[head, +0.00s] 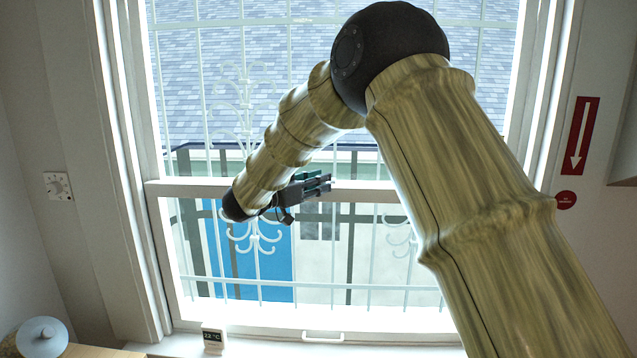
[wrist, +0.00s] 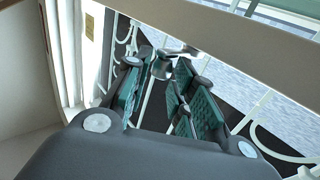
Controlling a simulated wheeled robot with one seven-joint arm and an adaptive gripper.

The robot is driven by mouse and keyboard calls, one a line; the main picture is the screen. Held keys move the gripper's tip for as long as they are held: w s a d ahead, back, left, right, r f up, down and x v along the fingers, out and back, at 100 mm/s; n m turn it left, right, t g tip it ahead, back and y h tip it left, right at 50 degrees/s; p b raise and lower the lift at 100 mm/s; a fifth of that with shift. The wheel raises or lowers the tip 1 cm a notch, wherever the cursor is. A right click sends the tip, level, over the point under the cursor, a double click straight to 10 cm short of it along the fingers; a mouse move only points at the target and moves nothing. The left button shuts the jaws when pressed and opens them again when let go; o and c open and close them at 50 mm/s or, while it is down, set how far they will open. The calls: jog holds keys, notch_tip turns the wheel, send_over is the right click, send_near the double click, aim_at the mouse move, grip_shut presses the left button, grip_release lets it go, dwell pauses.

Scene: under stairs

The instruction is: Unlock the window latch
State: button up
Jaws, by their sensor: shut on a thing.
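The window latch (wrist: 163,66) is a small grey metal piece against the pale window rail (wrist: 230,40) in the wrist view. My gripper (head: 326,184) is at the window's middle rail (head: 370,190) in the head view, reaching in from the left. In the wrist view its teal-padded fingers stand either side of the latch, shut on it near their tips. The fingers stand apart with the latch between them. In the head view the latch cannot be made out at the gripper. Whether the latch is turned cannot be told.
White bars with scrolls (head: 255,235) stand outside the glass. A small thermometer (head: 213,338) stands on the sill, beside a white lift handle (head: 323,337) on the lower sash. A round grey-white object (head: 42,338) is at lower left. My arm covers much of the window's right side.

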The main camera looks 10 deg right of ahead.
jog(key=shift+w+d+r, duration=0.1)
jog(key=shift+r, duration=0.1)
jog(key=o, duration=0.7)
jog(key=shift+o, duration=0.9)
jog(key=shift+w+d+f, duration=0.15)
jog(key=shift+d+f, duration=0.05)
jog(key=shift+f, duration=0.1)
jog(key=v, duration=1.2)
jog(key=shift+w, duration=0.1)
